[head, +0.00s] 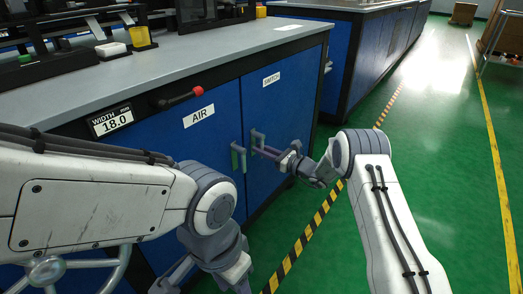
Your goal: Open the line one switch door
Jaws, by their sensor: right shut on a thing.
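The blue switch door (286,92) has a white "SWITCH" label (271,79) and stands in the front of the workbench cabinet. It looks flush with the cabinet front. Its upright handle (256,137) is at the door's left edge. My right gripper (262,149) reaches in from the right and is shut on this handle; the fingers partly hide it. My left gripper (205,284) hangs low at the bottom edge, away from the doors. Its fingertips are cut off by the picture's edge, so its opening cannot be told.
The blue air door (195,135) with its own handle (238,158) is just left. A red-knobbed lever (182,96) and a "WIDTH 18.0" display (111,120) are above it. A grey handwheel (47,270) is lower left. Green floor (330,248) with a striped line is open on the right.

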